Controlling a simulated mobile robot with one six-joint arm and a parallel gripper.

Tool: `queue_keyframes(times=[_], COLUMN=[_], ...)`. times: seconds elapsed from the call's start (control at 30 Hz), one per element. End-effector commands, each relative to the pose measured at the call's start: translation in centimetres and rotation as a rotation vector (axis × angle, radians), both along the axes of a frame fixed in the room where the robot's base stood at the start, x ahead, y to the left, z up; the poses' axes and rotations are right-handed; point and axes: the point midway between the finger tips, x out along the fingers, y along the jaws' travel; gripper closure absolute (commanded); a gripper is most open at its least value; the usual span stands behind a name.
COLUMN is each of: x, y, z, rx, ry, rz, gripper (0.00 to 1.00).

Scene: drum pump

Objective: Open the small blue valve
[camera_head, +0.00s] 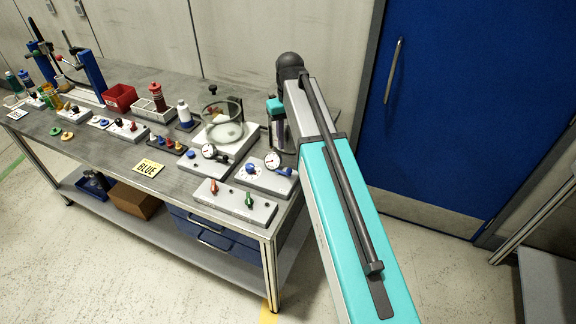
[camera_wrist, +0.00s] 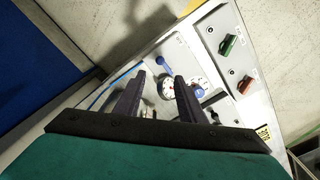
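A small blue lever valve (camera_head: 286,171) sits on a light grey panel (camera_head: 263,185) near the table's right end. It also shows in the wrist view (camera_wrist: 164,67), just beyond and between my fingertips. Beside it on the same panel are a round white gauge (camera_head: 272,160) and a blue knob on a marked dial (camera_head: 250,168). My gripper (camera_wrist: 159,75) is open, its two dark fingers apart with nothing held. The gauge shows between the fingers, and the blue knob (camera_wrist: 197,87) lies right of the right finger. I cannot tell the gap between fingertips and lever.
A panel with a red knob (camera_head: 214,187) and a green knob (camera_head: 249,199) stands at the table's front edge. Another gauge panel (camera_head: 206,162) is to the left. A glass dome (camera_head: 224,120) stands behind.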

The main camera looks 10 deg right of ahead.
Motion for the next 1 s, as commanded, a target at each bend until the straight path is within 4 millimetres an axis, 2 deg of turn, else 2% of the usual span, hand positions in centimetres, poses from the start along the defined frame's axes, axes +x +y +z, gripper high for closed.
queue_keyframes(times=[1.0], x=[-0.1], y=[0.2], z=[-9.4], rx=[0.0], ry=[0.002], rz=[0.003], gripper=[0.64])
